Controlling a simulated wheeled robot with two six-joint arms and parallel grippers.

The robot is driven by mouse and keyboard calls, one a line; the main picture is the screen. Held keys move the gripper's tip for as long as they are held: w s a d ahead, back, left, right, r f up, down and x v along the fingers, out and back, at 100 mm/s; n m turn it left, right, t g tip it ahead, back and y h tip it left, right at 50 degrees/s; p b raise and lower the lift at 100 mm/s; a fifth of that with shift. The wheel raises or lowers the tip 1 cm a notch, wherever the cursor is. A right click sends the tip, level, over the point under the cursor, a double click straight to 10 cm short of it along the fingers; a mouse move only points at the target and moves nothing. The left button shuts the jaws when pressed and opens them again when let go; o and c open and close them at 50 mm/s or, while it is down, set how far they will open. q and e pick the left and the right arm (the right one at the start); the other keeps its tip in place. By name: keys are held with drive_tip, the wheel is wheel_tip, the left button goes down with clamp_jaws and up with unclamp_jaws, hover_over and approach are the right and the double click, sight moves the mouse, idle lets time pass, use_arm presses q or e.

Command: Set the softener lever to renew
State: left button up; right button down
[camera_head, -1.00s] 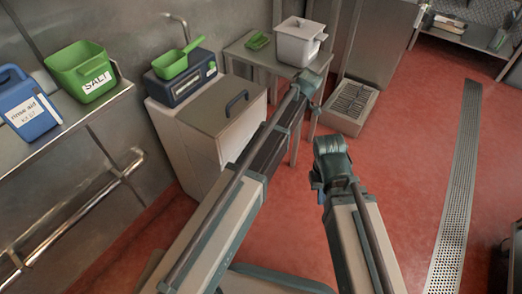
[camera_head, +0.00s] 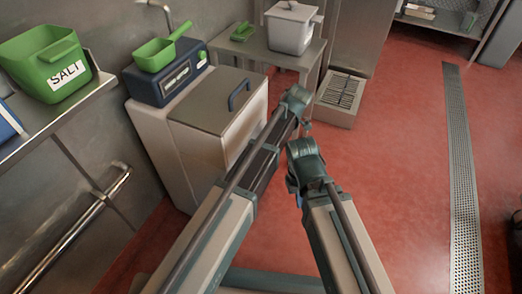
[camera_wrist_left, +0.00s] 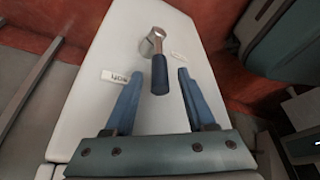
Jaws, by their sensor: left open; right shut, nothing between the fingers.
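The softener lever (camera_wrist_left: 160,72) shows in the left wrist view, a metal stem with a dark blue grip on a pale panel (camera_wrist_left: 105,60). Its grip points down the picture and lies between the fingertips of my open left gripper (camera_wrist_left: 160,77), with gaps on both sides. A label (camera_wrist_left: 115,77) sits left of the lever and another (camera_wrist_left: 178,55) to its right; I cannot read them surely. In the head view the lever and left gripper are hidden. Of my right gripper (camera_head: 299,200) only a small blue part shows beside my arm; it is shut and empty.
A pale cabinet (camera_head: 160,145) with a steel lid carries a dark blue unit (camera_head: 175,85) and a green scoop (camera_head: 155,55). A green salt bin (camera_head: 45,70) stands on a wall shelf. A side table (camera_head: 255,52) holds a white pot (camera_head: 290,32).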

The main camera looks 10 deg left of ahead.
use_arm(q)
drive_tip(key=shift+f, duration=0.15)
drive_tip(key=shift+a, duration=0.1)
clamp_jaws()
idle(1.4)
